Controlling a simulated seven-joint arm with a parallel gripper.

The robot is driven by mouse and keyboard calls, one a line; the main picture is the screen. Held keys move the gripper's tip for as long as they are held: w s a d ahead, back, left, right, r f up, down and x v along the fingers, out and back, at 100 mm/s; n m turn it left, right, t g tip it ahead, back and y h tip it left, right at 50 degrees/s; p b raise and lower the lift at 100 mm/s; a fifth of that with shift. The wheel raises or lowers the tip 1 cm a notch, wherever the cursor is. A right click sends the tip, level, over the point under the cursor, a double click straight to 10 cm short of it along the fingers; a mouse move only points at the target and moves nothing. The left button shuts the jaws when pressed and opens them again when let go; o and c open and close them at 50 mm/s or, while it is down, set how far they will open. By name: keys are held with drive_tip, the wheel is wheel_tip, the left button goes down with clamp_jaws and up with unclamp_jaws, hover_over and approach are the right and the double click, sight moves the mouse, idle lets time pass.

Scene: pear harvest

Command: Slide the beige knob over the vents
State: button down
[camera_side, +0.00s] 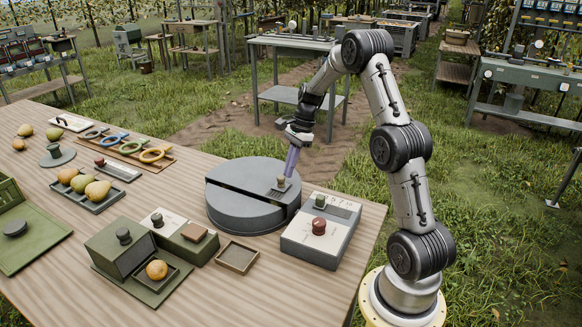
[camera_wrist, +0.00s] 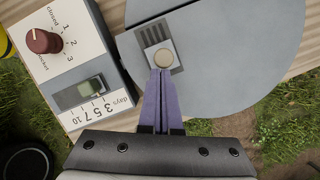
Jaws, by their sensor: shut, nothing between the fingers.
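The beige knob (camera_wrist: 163,58) is a small round cap on a grey vent plate with dark slots, the vents (camera_wrist: 153,34), set in the lid of a round grey drum (camera_side: 238,176). In the wrist view several slots show uncovered beyond and beside the knob; what lies directly under it is hidden. In the side view the knob (camera_side: 281,182) stands near the drum's right edge. My gripper (camera_wrist: 160,71) has purple fingers shut together and empty. Their tips are right at the knob's near edge; I cannot tell whether they touch it. The fingers (camera_side: 290,166) point down at the knob in the side view.
A grey control box (camera_side: 308,253) with a red knob (camera_side: 319,226) and a days scale stands close to the drum's right. An empty wooden tray (camera_side: 237,257) and a green box (camera_side: 120,248) are in front. Trays of pears (camera_side: 97,191) and rings lie left.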

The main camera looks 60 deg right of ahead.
sight(284, 189)
drive_tip(key=shift+a, duration=1.7)
